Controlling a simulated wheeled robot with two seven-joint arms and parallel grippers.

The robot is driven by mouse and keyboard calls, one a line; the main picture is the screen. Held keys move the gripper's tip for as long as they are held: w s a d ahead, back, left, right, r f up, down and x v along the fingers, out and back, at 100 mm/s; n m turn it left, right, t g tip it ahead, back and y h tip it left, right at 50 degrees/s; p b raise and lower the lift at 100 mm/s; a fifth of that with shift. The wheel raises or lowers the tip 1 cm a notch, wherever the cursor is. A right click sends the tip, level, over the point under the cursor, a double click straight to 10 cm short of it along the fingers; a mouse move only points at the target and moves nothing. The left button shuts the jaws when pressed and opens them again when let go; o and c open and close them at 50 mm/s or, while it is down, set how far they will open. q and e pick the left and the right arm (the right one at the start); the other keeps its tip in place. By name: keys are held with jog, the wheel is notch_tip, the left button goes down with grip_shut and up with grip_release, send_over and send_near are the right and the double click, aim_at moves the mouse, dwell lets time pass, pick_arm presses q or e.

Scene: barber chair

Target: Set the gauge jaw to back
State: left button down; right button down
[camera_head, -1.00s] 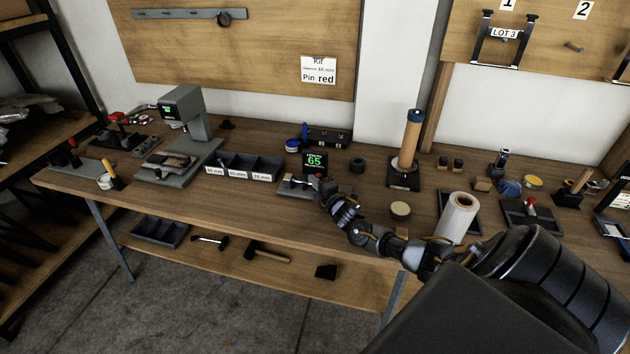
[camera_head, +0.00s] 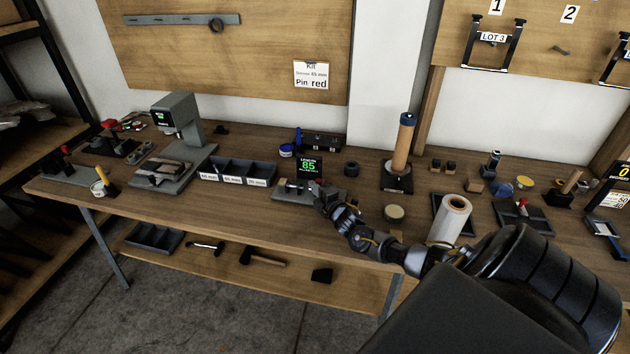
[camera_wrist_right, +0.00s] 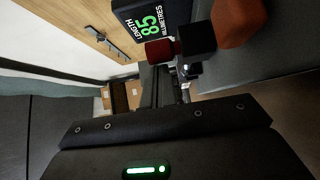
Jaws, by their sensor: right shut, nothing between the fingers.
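The length gauge stands on the bench in the head view, a low grey base (camera_head: 292,195) with a dark display (camera_head: 309,168) reading green 85. In the right wrist view the display (camera_wrist_right: 150,22) reads "LENGTH 85 MILLIMETERS". My right gripper (camera_head: 318,188) is at the gauge's right end, shut and empty. My arm hides part of the gauge, and contact is unclear. My left gripper is not in view.
A grey divided bin (camera_head: 240,171) is left of the gauge, beyond it a grey press-like stand (camera_head: 178,118). Right of my gripper are a round tan disc (camera_head: 395,212), a white roll (camera_head: 450,218) and an upright wooden post (camera_head: 402,146). A small dark ring (camera_head: 351,168) lies behind.

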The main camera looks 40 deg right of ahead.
jog(key=a, duration=0.1)
jog(key=w+a, duration=0.1)
jog(key=a, duration=0.1)
jog(key=shift+w+p, duration=0.25)
jog(key=shift+p, duration=0.05)
jog(key=s, duration=0.3)
jog(key=s+a+b, duration=0.1)
jog(key=s, duration=0.5)
jog(key=shift+a+f, duration=0.1)
jog(key=shift+a, duration=0.05)
jog(key=shift+s+a, duration=0.1)
jog(key=shift+s, duration=0.3)
